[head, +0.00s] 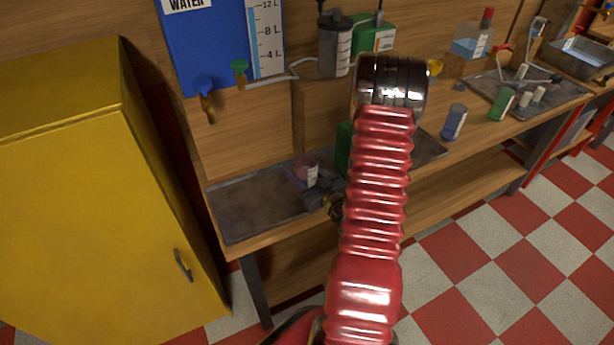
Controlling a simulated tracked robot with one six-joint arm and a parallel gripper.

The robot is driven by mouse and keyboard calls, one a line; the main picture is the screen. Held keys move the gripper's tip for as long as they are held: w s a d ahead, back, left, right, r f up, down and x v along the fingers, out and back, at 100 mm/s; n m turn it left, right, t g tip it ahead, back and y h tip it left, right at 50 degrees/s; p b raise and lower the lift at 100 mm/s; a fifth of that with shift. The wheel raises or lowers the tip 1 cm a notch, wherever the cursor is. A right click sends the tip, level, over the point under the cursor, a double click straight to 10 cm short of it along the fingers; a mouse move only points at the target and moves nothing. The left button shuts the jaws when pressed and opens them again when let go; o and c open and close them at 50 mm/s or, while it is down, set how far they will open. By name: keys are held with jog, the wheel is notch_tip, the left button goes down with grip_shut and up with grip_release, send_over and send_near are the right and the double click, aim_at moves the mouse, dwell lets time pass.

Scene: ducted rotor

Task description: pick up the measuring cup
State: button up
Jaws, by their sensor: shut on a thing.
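The measuring cup (303,168) is a small clear, pinkish cup with a white label. It is over the dark tray at the left end of the wooden bench. My gripper (316,190) is dark and small in the head view, at the cup's lower right side, and is shut on the cup. My red ribbed arm hides part of the gripper's right side. I cannot tell whether the cup's base touches the tray.
The dark tray (245,205) lies at the bench's left end, next to a yellow cabinet (70,190). A blue water tank (208,45) with taps hangs above. A blue bottle (454,122) and a green bottle (502,104) stand to the right.

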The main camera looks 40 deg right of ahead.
jog(key=shift+r, duration=0.15)
notch_tip(320, 180, up, 10)
dwell(0.9)
dwell(0.6)
notch_tip(320, 180, up, 5)
jog(key=shift+f, duration=0.1)
dwell(0.5)
dwell(0.5)
jog(key=d, duration=0.7)
jog(key=a, duration=0.7)
dwell(1.1)
